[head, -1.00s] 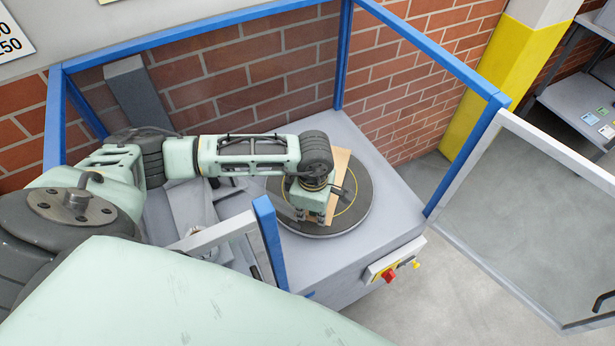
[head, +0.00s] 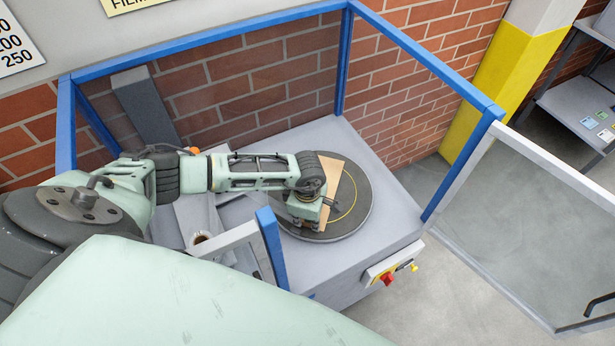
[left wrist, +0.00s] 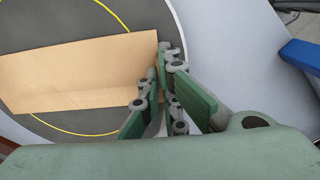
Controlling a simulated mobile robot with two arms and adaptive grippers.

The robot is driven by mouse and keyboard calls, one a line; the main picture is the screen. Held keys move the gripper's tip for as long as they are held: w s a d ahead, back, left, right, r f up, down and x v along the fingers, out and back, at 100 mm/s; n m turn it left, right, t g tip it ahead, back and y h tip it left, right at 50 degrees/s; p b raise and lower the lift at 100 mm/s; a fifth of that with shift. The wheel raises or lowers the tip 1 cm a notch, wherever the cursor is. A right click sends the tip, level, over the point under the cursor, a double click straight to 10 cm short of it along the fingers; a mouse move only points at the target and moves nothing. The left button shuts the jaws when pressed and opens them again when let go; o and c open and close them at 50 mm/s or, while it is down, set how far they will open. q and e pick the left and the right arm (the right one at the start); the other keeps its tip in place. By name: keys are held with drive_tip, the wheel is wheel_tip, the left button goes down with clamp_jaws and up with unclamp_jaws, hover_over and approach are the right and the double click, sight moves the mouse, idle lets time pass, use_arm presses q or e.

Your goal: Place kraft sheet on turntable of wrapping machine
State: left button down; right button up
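The tan kraft sheet (head: 334,176) lies on the dark round turntable (head: 359,203) of the wrapping machine, across its yellow ring. My left gripper (head: 307,225) points down over the near left side of the turntable and hides part of the sheet. My right gripper is out of view.
A blue frame (head: 341,60) surrounds the machine's grey table (head: 390,215), with a brick wall behind. A short blue post (head: 271,245) stands close to my left arm. A glazed door (head: 550,220) is open at right. Red and yellow controls (head: 388,279) sit in front.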

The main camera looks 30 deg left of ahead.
use_arm(q)
drive_tip(key=c, duration=2.3)
unclamp_jaws()
drive_tip(key=shift+o, duration=0.2)
drive_tip(key=shift+r, duration=0.1)
wheel_tip(320, 180, up, 12)
drive_tip(key=b, duration=0.4)
